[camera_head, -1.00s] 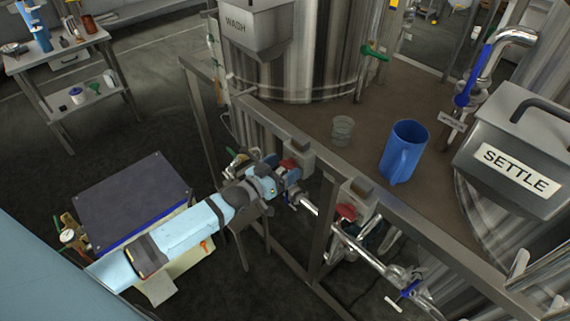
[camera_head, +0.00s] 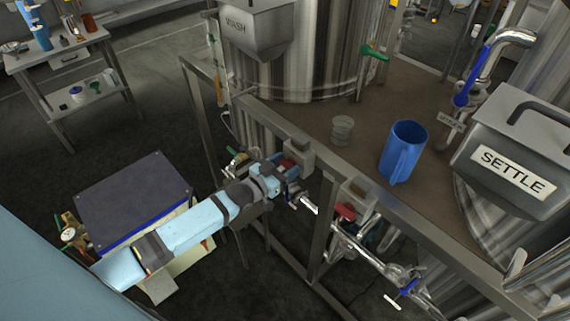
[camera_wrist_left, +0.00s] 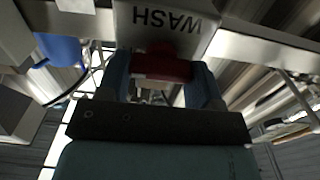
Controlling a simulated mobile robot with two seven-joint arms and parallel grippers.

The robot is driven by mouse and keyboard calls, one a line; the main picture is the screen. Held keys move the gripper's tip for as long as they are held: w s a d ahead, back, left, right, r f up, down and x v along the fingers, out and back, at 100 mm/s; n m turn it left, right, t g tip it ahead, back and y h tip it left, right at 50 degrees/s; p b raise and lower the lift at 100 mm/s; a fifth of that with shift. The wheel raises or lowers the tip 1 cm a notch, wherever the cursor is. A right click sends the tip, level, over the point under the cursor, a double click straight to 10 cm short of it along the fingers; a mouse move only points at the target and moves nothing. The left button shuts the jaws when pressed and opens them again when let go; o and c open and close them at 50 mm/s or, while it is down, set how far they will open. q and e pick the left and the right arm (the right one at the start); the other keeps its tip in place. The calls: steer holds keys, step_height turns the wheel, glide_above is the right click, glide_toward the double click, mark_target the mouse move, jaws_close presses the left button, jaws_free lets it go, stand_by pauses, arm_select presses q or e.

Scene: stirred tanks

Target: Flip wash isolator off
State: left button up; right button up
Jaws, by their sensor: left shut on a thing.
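The wash isolator is a grey box (camera_head: 298,153) on the near rail of the frame, with a red handle (camera_head: 287,163) on its side. In the left wrist view the box (camera_wrist_left: 165,20) reads WASH upside down, and the red handle (camera_wrist_left: 163,66) lies between the two blue fingers. My left gripper (camera_head: 284,177) is shut on the red handle. It also shows in the left wrist view (camera_wrist_left: 165,82). The handle is partly hidden by the fingers in the head view, so its exact angle is hard to read. My right gripper is not in view.
A similar box with a red handle (camera_head: 345,211) sits further right on the same rail, above steel pipework with a blue-handled valve (camera_head: 409,288). A blue jug (camera_head: 403,151) and a clear beaker (camera_head: 342,129) stand on the deck. A dark-topped cart (camera_head: 135,197) stands left.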

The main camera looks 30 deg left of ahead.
arm_select(q)
steer(key=o, duration=0.9)
steer(key=shift+s, duration=0.1)
steer(key=b+v, duration=0.2)
steer(key=v, duration=1.1)
steer(key=shift+s+a, duration=0.2)
steer(key=shift+s, duration=0.1)
steer(key=s+d+f+g+y, duration=0.1)
steer(key=s+d+f+g, duration=0.1)
steer(key=s+d+f, duration=0.1)
steer(key=s+d+f+g+p, duration=0.1)
steer(key=s+d+f+g, duration=0.1)
steer(key=s+d, duration=0.4)
steer(key=s+d+f+n+g+y+p, duration=0.1)
steer(key=s+d+f+g, duration=0.1)
steer(key=s+d+f, duration=0.2)
steer(key=shift+s+d+f+y, duration=0.15)
steer(key=shift+s+y, duration=0.15)
steer(key=shift+s, duration=0.15)
